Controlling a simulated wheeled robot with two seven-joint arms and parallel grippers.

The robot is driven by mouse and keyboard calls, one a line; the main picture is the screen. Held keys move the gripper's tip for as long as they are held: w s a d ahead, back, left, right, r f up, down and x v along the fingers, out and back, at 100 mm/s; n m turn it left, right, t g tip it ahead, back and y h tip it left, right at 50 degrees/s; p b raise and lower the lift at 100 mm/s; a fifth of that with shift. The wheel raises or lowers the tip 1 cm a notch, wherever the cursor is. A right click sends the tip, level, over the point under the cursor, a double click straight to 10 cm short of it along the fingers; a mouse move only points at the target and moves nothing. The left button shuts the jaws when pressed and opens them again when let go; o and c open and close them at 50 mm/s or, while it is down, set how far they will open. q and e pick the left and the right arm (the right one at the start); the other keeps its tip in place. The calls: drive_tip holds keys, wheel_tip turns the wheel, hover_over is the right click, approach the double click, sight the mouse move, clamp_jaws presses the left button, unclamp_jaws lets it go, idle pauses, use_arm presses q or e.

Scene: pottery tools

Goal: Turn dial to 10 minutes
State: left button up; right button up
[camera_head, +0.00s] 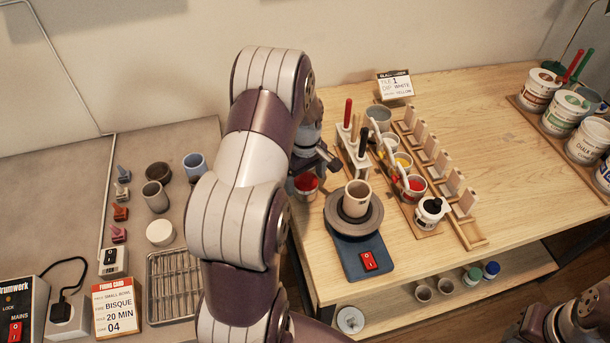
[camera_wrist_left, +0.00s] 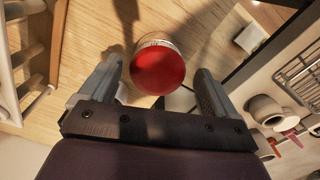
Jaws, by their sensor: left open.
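No dial is plain to see in either view. The control box (camera_head: 20,308) at the lower left of the head view shows a LOCK mark and a red MAINS switch (camera_head: 15,331); the picture's edge cuts it off. My left gripper (camera_head: 314,170) is over the near left edge of the wooden table, far to the right of that box. The cup also shows in the head view (camera_head: 306,184).
A firing card (camera_head: 115,306) reading BISQUE and 20 MIN stands beside a plug and socket (camera_head: 68,316). A metal rack (camera_head: 174,286) and small pots lie nearby. A wheel with a blue base (camera_head: 360,256) stands right of my arm. My arm hides part of the middle.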

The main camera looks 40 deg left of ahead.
sight(306, 179)
use_arm(q)
drive_tip(key=shift+w, duration=0.2)
drive_tip(key=c, duration=1.1)
drive_tip(key=shift+s, duration=0.1)
drive_tip(key=shift+m, duration=0.9)
drive_tip(key=o, duration=1.1)
wheel_tip(306, 179, up, 13)
drive_tip(key=shift+f, duration=0.15)
